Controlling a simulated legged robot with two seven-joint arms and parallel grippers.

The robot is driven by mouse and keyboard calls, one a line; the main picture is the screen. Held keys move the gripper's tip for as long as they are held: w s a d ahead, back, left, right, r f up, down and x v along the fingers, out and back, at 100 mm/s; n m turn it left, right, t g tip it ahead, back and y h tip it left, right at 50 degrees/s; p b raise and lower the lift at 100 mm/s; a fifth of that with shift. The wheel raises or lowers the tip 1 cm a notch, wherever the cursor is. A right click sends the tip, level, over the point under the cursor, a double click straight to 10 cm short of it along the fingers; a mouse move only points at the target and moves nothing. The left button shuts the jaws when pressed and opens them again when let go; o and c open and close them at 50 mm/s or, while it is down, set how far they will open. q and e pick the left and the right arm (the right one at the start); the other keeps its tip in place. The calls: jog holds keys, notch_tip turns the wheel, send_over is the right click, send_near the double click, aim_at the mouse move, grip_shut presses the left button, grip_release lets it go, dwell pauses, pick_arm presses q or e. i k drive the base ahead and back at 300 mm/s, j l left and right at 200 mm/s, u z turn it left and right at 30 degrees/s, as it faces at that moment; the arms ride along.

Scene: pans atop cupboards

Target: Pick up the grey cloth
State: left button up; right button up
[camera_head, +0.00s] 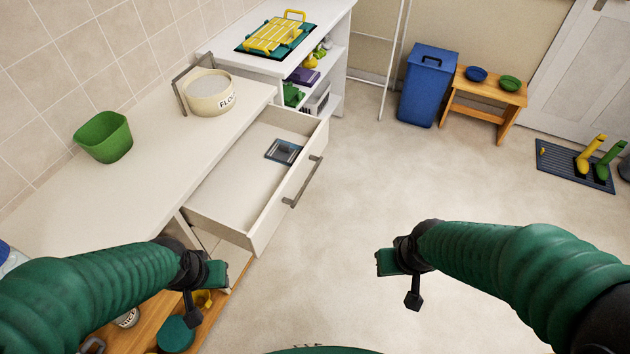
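I cannot make out a clear grey cloth. A small flat grey-blue square (284,151) with a dark edge lies in the open drawer (236,190), near its far end; I cannot tell whether it is cloth. My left gripper (208,284) is in front of the cupboard, nearer to me than the drawer. My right gripper (396,277) is over the open floor, right of the drawer. Both are well apart from the square. Nothing shows held in either one, and their finger gaps are not clear.
A green bowl (104,138) and a flour tin (210,94) stand on the worktop (140,165). The drawer front (290,190) juts out over the floor. A blue bin (427,85) and a wooden bench (486,92) stand behind. The middle floor is clear.

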aim_at(282, 152)
jog(key=u, duration=2.1)
jog(key=z, duration=1.95)
jog(key=i+l+u, duration=0.1)
jog(key=u, duration=0.35)
jog(key=i+l+u, duration=0.15)
jog(key=u, duration=0.3)
jog(key=l+u, duration=0.2)
jog(key=u, duration=0.25)
jog(key=i+l+u, duration=0.15)
jog(key=l, duration=0.4)
jog(key=i+l+u, duration=0.1)
jog(key=l, duration=0.45)
jog(key=i+l+u, duration=0.15)
jog(key=l, duration=0.45)
